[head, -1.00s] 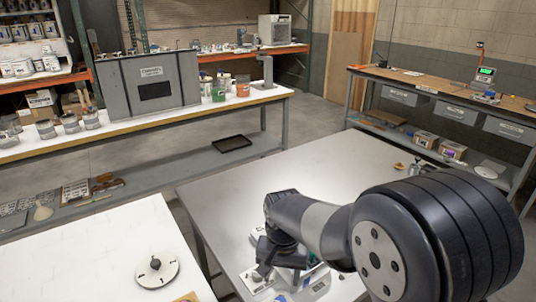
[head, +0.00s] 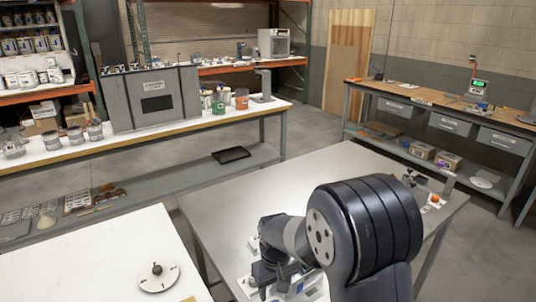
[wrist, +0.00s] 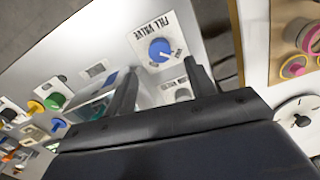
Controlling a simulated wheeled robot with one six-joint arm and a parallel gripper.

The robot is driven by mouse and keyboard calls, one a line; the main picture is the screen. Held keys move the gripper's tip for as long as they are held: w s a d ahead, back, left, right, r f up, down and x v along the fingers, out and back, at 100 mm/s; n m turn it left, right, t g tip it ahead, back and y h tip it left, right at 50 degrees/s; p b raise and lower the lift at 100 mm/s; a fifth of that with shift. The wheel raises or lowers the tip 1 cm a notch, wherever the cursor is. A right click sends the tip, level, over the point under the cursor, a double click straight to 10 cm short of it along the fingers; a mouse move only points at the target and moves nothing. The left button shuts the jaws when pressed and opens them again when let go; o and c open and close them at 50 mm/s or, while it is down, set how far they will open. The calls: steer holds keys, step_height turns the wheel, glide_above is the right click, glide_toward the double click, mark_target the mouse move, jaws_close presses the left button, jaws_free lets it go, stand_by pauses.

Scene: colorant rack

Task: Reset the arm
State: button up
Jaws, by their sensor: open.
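My gripper (wrist: 160,68) is open in the wrist view, with its two dark fingers apart and nothing visible between them but panel. A light panel with a blue knob (wrist: 160,50) marked "FILL VALVE" lies just beyond the fingertips; the lettering looks reversed. The fingers appear apart from the knob. In the head view my gripper (head: 275,272) is low over the near edge of the grey metal table (head: 225,210), and my dark arm link hides part of that table. Details at the fingertips are too small to tell there.
Colored knobs (wrist: 45,102) sit left of my gripper. A white round dial (head: 158,277) lies on the white table (head: 100,255). A long bench (head: 130,145) holds cans and a grey cabinet (head: 150,98). The middle of the metal table is clear; small items stand at its right end.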

steer(key=shift+s+f, duration=0.1)
steer(key=shift+f, duration=0.9)
steer(key=shift+r, duration=0.15)
